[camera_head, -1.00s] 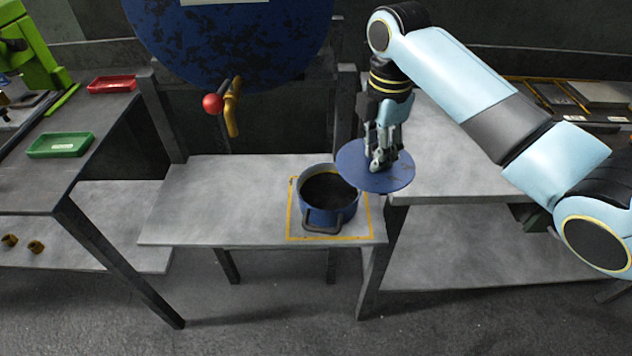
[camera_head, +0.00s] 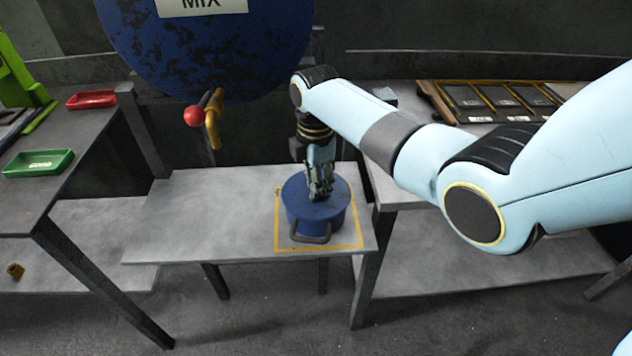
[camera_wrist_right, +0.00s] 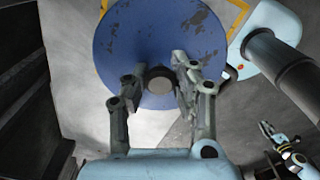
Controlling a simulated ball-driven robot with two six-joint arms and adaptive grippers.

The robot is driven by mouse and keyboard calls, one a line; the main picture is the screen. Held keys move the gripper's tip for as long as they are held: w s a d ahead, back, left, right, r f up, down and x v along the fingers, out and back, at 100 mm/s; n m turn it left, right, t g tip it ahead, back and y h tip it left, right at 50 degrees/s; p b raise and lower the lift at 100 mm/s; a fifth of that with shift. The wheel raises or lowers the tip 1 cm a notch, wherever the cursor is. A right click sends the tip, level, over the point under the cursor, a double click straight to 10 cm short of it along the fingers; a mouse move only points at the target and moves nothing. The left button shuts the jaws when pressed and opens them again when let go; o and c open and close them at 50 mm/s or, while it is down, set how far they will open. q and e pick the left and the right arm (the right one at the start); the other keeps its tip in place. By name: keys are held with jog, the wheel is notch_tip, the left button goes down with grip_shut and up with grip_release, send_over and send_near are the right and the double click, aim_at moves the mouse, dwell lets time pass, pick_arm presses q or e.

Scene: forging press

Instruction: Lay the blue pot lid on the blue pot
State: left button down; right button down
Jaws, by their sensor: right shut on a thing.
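The blue pot lid (camera_head: 299,195) is a flat round disc with dark worn patches, and it covers the top of the blue pot (camera_head: 331,227) in the head view. The pot stands upright inside a yellow square outline, its dark handle facing the front. My right gripper (camera_head: 319,194) points down onto the lid's centre, shut on its knob. In the right wrist view the lid (camera_wrist_right: 125,45) lies between and beyond the fingers (camera_wrist_right: 160,82), which hold the dark knob. The lid hides the pot's opening, and I cannot tell whether its rim is fully seated.
The grey table (camera_head: 190,215) is clear left of the pot. A large blue drum (camera_head: 205,50) labelled MIX hangs behind, with a red-knobbed lever (camera_head: 194,116). Green (camera_head: 38,163) and red (camera_head: 92,99) trays sit on the left bench.

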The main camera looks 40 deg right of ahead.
jog(key=shift+f, duration=0.2)
jog(key=c, duration=1.1)
grip_release()
jog(key=shift+r, duration=0.4)
notch_tip(320, 180, up, 12)
jog(key=shift+f, duration=0.15)
jog(key=shift+f, duration=0.1)
